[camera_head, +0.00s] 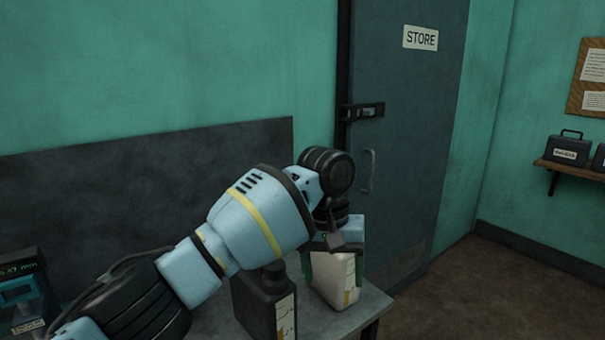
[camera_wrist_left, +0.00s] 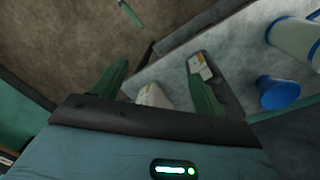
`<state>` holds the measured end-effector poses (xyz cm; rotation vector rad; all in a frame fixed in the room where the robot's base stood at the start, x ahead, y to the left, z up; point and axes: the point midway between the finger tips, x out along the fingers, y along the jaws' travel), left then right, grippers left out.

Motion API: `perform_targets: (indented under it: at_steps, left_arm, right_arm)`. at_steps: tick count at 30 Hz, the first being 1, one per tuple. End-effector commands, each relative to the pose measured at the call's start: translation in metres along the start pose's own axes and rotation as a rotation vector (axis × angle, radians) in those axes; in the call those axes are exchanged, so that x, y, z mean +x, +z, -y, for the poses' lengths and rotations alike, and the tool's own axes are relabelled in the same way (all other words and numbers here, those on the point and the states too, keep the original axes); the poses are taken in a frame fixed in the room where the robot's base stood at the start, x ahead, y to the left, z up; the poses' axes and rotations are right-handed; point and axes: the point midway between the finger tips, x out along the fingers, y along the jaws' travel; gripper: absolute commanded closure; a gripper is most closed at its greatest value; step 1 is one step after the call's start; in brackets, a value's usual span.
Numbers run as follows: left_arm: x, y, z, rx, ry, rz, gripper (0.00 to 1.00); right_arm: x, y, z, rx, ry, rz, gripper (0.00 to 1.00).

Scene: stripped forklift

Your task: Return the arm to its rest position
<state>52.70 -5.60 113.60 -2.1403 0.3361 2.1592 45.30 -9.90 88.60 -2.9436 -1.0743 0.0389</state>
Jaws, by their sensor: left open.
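My left arm comes in from the lower left of the head view, pale blue with a yellow band. Its gripper (camera_head: 333,262) points down over the bench. In the left wrist view the gripper (camera_wrist_left: 158,64) is open, its two green fingers spread apart. A white container with a yellow-marked label (camera_head: 333,278) stands on the bench at the gripper, partly hidden by it. A small white shape (camera_wrist_left: 152,96) shows between the fingers in the wrist view. I cannot tell whether the fingers touch it. My right gripper is not in view.
A black container (camera_head: 265,302) stands beside the white one on the grey bench (camera_head: 373,303). A device with a display (camera_head: 22,290) is at the far left. Blue-and-white items (camera_wrist_left: 279,92) show in the wrist view. The STORE door (camera_head: 405,130) is behind; the floor (camera_head: 480,285) at right is clear.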

Motion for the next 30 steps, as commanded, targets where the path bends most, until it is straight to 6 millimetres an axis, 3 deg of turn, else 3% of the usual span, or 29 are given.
perform_targets:
  at_steps: [8, 17, 23, 30]
  left_arm:
    - [0.092, 0.001, -0.010, 0.054, 0.178, -0.039, 0.28]
    - [0.200, 0.019, -0.013, 0.053, 0.391, -0.164, 0.28]
    - [0.261, 0.041, -0.002, 0.009, 0.479, -0.277, 0.28]
    - [0.325, 0.083, 0.030, -0.066, 0.503, -0.425, 0.28]
  right_arm:
    - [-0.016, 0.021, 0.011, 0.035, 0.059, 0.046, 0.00]
    - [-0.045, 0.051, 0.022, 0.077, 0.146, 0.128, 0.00]
    - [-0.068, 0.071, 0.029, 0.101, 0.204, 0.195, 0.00]
    - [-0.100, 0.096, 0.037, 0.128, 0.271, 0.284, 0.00]
